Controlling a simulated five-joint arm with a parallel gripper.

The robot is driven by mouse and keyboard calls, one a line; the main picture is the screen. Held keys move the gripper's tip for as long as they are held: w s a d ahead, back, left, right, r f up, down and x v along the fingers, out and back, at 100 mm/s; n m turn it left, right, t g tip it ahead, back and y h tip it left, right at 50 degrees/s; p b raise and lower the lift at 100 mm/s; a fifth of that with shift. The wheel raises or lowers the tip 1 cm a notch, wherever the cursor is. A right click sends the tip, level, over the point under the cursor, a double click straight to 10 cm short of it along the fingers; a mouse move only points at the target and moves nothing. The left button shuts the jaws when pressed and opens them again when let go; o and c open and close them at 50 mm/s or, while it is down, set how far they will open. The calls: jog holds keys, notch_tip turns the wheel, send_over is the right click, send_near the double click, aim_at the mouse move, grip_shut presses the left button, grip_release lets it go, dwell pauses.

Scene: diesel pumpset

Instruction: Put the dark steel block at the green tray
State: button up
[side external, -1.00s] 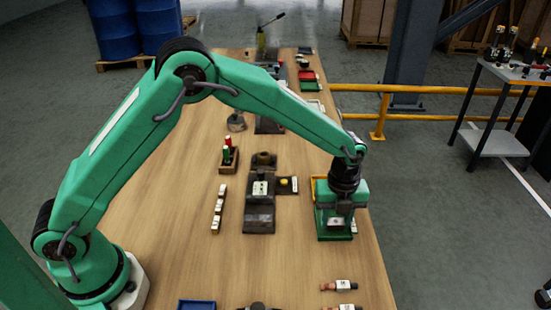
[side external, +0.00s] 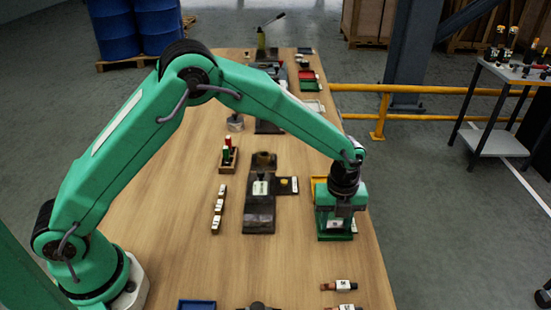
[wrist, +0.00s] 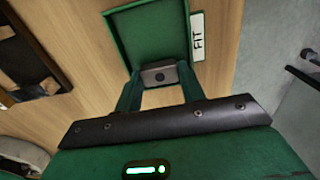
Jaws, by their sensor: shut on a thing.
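My gripper (wrist: 157,88) is shut on the dark steel block (wrist: 158,73), a small grey-black block with a round dark mark on its face. In the wrist view the block sits between the green fingertips at the near edge of the green tray (wrist: 148,28). In the side view my gripper (side external: 337,221) is low over the green tray (side external: 336,238), at the right edge of the table. The gripper hides much of the tray there. I cannot tell whether the block touches the tray floor.
A label reading FIT (wrist: 198,36) lies beside the tray. A yellow tray (side external: 319,181) is just behind it. A dark fixture (side external: 259,213) stands to the left, with a row of small white-topped pieces (side external: 218,210) beyond.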

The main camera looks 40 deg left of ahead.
jog(key=shift+f, duration=0.3)
dwell(0.4)
jog(key=o, duration=1.2)
jog(key=shift+o, duration=0.2)
jog(key=shift+r, duration=3.5)
